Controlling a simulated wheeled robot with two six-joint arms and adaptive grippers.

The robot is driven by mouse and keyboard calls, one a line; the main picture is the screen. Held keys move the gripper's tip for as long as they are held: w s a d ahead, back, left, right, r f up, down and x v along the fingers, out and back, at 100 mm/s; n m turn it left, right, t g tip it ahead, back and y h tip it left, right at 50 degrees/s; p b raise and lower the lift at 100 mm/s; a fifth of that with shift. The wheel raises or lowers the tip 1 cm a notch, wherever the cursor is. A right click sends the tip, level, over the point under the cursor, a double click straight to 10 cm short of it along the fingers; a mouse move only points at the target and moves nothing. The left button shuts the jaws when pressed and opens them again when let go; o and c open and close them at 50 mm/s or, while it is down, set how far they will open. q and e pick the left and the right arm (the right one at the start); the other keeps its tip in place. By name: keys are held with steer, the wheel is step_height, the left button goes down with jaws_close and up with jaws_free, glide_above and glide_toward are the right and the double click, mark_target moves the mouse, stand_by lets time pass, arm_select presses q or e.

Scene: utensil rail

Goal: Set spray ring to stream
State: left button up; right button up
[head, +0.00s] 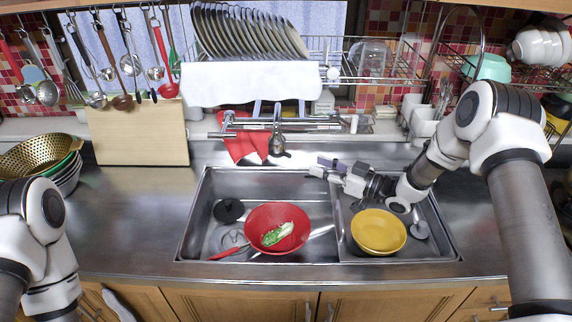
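The faucet (277,116) stands behind the sink at the middle of the counter. Its spray head (278,146) hangs down over the back edge of the left basin; the ring on it is too small to make out, so its setting cannot be told. My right gripper (315,167) reaches in from the right over the sink, to the right of and a little below the spray head, apart from it. Its fingers look spread with nothing between them. My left arm shows at the lower left edge, but its gripper is out of the picture.
The sink's left basin holds a red colander (262,218) with greens. A yellow bowl (379,232) sits in the right basin. A red cloth (243,149) hangs left of the faucet. A dish rack (345,60) with plates is above. A cutting board (138,132) leans at left.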

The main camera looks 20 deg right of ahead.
mark_target(291, 156)
steer(key=p+x, duration=0.2)
steer(key=x, duration=0.5)
steer(key=shift+a+p, duration=0.15)
steer(key=shift+p, duration=0.15)
steer(key=shift+w+a+f, duration=0.1)
steer(key=shift+w+a, duration=0.2)
steer(key=shift+w, duration=0.15)
jaws_close()
